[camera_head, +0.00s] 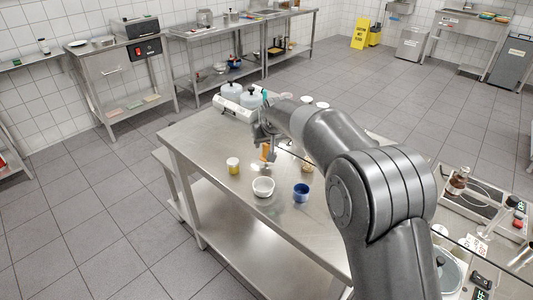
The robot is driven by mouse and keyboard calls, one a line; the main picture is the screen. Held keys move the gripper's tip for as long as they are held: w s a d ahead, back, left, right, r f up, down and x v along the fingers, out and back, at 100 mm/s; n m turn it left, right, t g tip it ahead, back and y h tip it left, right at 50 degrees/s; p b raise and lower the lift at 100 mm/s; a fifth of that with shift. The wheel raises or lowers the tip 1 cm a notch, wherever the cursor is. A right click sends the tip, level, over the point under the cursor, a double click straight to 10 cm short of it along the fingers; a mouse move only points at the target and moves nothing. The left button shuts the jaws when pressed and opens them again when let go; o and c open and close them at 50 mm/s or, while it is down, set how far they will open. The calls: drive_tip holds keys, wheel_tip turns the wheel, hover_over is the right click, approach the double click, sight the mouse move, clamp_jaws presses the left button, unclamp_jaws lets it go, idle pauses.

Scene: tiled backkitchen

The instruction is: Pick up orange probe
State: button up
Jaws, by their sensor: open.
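A small orange thing (265,150), which looks like the orange probe, shows at my gripper over the steel table (215,160). It is partly hidden by the gripper, and its full shape is too small to make out. My gripper (264,166) is open and points down, low above the tabletop. I cannot tell whether the orange thing is between the fingers or behind them. My arm comes in from the right and covers part of the table.
A jar with yellow contents (233,166), a white bowl (263,187) and a blue cup (301,193) stand close to the gripper. A white appliance with grey-lidded pots (236,106) stands at the far end. The table's left front part is clear.

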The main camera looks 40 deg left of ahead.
drive_tip(key=x, duration=0.4)
drive_tip(key=shift+a+f, duration=0.1)
drive_tip(key=shift+f, duration=0.3)
drive_tip(key=shift+c, duration=0.2)
drive_tip(key=c, duration=1)
drive_tip(key=shift+r, duration=0.1)
drive_tip(key=shift+c, duration=0.2)
